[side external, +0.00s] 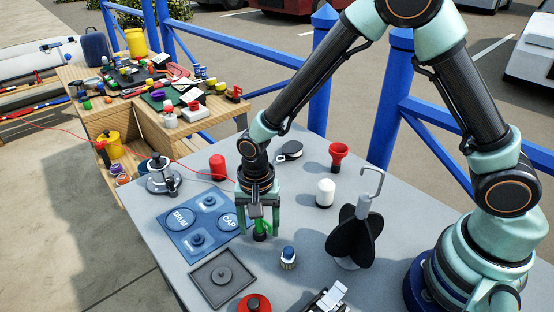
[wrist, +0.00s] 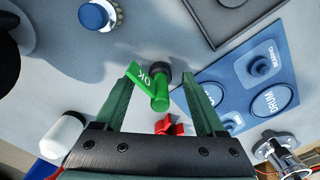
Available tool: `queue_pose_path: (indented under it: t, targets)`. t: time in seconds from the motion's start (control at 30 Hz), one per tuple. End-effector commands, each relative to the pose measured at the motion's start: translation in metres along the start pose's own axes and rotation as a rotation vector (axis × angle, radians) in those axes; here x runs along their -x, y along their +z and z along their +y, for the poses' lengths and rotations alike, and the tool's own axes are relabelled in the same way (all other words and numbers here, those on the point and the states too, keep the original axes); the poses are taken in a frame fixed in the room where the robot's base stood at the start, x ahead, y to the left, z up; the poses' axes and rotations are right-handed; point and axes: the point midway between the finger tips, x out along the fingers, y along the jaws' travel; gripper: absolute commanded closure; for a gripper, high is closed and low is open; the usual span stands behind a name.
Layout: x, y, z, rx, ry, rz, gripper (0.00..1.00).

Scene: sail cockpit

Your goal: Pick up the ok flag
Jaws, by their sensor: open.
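The ok flag (wrist: 143,78) is a small green flag marked "OK" on a green post with a dark round base. It stands on the grey table, and in the side view its green part (side external: 263,226) shows between the fingers. My gripper (side external: 262,230) is open above and around the flag, pointing down. In the wrist view the two green fingers of my gripper (wrist: 160,95) stand on either side of the flag, with a gap on both sides. Part of the flag is hidden by the fingers in the side view.
A blue mat (side external: 178,242) marked DRUM and CAP lies to the left. A grey tray (side external: 203,298), a blue-topped bottle (side external: 288,258), a white cylinder (side external: 325,193), a red funnel (side external: 339,154) and a black-vaned stand (side external: 340,238) surround the gripper. A small red thing (wrist: 170,127) is near the flag.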

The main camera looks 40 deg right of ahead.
Motion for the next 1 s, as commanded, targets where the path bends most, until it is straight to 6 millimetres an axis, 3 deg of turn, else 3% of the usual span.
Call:
queue_pose_path:
  t: [0.27, 0.3, 0.47, 0.5, 0.83, 1.0]
  targets:
    - [-0.005, 0.0, 0.0, 0.0, -0.001, 0.001, 0.28]
    - [-0.005, 0.0, 0.0, 0.0, -0.001, 0.001, 0.32]
    - [-0.004, 0.0, 0.0, 0.0, -0.001, 0.0, 0.93]
    - [-0.004, 0.0, 0.0, 0.0, -0.001, 0.0, 1.0]
    - [-0.003, 0.0, -0.001, 0.0, -0.002, 0.001, 1.0]
    - [0.008, -0.001, -0.001, 0.0, -0.003, 0.001, 1.0]
